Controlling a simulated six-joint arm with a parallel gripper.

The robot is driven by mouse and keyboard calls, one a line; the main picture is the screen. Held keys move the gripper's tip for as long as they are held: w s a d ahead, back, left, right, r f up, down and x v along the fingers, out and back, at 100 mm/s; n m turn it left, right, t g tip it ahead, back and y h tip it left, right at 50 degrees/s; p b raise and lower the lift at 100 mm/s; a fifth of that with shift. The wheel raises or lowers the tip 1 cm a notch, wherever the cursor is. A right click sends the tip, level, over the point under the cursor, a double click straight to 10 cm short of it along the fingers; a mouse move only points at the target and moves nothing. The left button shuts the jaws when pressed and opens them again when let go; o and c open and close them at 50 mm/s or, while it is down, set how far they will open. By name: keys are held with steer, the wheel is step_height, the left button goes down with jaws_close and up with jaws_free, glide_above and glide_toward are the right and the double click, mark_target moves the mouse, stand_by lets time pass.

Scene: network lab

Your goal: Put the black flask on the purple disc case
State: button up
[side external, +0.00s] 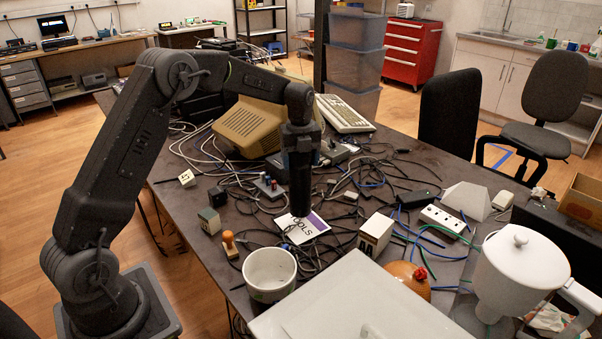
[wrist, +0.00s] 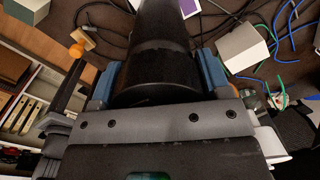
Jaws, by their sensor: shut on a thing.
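The black flask (side external: 300,184) is upright in my gripper (side external: 301,150) in the side view. My gripper is shut on its upper part. In the wrist view the flask (wrist: 163,45) runs up between the two blue fingers of my gripper (wrist: 158,80). The purple and white disc case (side external: 302,228) lies flat on the dark table under the flask, with some lettering on it. The flask's lower end overlaps the case's upper edge in the side view. I cannot tell whether it touches. A corner of the case (wrist: 189,8) shows at the top of the wrist view.
Loose cables lie all around the case. A wooden stamp (side external: 230,244), a white pot (side external: 270,273) and a white box (side external: 376,234) stand close by. A beige monitor (side external: 256,123) is behind. A white panel (side external: 352,300) and a blender-like jug (side external: 520,268) fill the front right.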

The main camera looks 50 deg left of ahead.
mark_target(301, 173)
steer(key=shift+w+d+f, duration=0.1)
steer(key=shift+f, duration=2)
steer(key=o, duration=1.7)
steer(key=shift+f, duration=0.1)
